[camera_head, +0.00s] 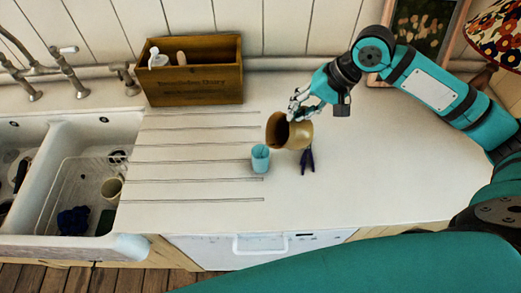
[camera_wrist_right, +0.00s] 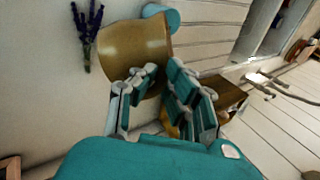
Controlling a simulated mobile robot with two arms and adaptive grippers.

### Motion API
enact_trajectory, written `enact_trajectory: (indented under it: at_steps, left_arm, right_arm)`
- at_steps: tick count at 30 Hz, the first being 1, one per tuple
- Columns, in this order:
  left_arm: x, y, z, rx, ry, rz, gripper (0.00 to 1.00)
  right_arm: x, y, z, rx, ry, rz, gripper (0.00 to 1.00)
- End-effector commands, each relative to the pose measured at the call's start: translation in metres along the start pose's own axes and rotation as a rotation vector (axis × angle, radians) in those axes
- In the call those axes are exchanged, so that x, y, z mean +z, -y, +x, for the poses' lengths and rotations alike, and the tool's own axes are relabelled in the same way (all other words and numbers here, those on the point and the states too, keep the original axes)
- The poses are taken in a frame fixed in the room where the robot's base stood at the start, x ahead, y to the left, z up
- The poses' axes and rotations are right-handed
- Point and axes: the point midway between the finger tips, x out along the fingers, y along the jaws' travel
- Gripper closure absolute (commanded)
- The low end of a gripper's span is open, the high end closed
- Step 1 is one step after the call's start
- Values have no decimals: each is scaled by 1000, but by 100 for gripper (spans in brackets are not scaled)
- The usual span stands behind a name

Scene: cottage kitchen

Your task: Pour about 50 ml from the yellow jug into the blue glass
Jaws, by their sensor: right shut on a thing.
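The yellow jug (camera_head: 297,133) is a brownish-yellow vessel, held tilted with its dark mouth toward the left, just above and right of the blue glass. My right gripper (camera_head: 306,103) is shut on the jug from behind; the jug also shows between the fingers in the right wrist view (camera_wrist_right: 135,47). The blue glass (camera_head: 260,158) stands upright on the worktop, and part of it shows past the jug in the wrist view (camera_wrist_right: 160,12). I cannot make out any liquid stream or the level in the glass. My left gripper is not in view.
A sprig of lavender (camera_head: 307,161) lies right of the glass. A wooden box (camera_head: 195,85) stands at the back left. The double sink (camera_head: 75,165) with a rack is at the left. The worktop's right side (camera_head: 400,160) is clear.

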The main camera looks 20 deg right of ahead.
Motion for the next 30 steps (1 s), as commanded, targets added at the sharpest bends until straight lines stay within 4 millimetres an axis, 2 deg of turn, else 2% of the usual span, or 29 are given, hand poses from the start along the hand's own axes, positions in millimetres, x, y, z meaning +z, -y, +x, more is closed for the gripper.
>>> enact_trajectory:
  at_steps: [30]
  left_arm:
    - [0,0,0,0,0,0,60]
  right_arm:
    - [4,9,-2,57,-37,-18,100]
